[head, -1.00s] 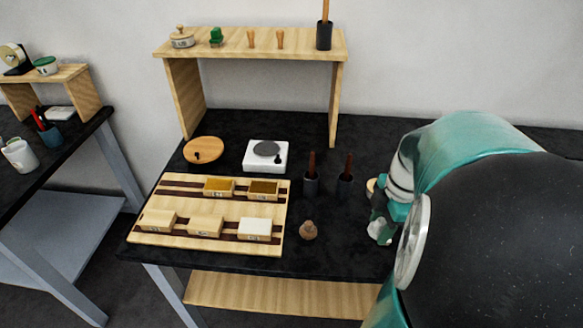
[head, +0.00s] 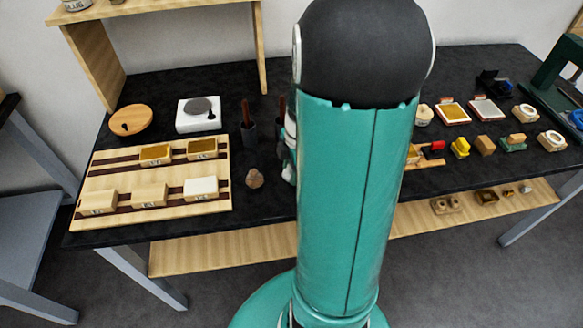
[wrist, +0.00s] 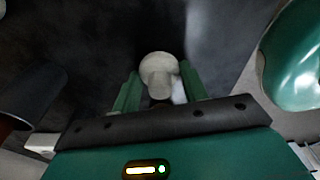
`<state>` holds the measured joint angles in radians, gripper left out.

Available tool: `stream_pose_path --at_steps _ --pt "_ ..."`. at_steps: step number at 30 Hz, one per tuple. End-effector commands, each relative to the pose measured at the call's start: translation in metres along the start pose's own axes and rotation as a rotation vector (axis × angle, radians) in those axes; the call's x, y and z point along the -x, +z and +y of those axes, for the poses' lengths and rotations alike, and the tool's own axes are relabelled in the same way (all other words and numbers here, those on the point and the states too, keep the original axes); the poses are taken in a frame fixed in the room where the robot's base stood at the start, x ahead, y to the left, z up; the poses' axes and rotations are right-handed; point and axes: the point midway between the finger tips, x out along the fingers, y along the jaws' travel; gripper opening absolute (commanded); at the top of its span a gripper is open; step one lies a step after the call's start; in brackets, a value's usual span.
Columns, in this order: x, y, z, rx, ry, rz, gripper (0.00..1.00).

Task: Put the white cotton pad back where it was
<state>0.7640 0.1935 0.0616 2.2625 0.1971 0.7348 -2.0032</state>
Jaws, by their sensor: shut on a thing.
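My gripper (wrist: 160,88) shows in the wrist view with its two green fingers on either side of a pale, round-headed thing with a narrower neck, which looks like the white cotton pad (wrist: 158,66). The fingers are shut on it. Dark, blurred table surface lies behind it. In the head view my own arm hides the gripper and the pad almost fully; only a sliver of the wrist shows at the arm's left edge. A similar brown pad (head: 254,180) stands on the black table (head: 262,215), left of my arm.
A wooden tray (head: 125,220) with several small boxes lies at the left. A dark brush pot (head: 248,133) stands near my arm. Several small tools and blocks, including a yellow one (head: 460,147), crowd the right side.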

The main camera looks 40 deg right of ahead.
Motion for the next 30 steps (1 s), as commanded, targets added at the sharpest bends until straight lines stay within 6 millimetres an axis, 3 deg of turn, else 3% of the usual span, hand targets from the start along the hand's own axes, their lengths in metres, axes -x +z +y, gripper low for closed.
stream_pose_path --at_steps 7,8,11,23,30 --pt "-0.003 0.001 0.0 0.0 0.0 0.0 0.18" --pt "-0.003 0.001 0.0 0.001 0.0 0.0 0.47" --pt "-0.003 0.001 0.0 0.001 0.001 0.0 0.65" --pt "0.005 0.0 0.0 0.001 0.002 -0.001 0.65" --pt "0.049 0.001 0.001 0.001 0.006 -0.003 0.65"
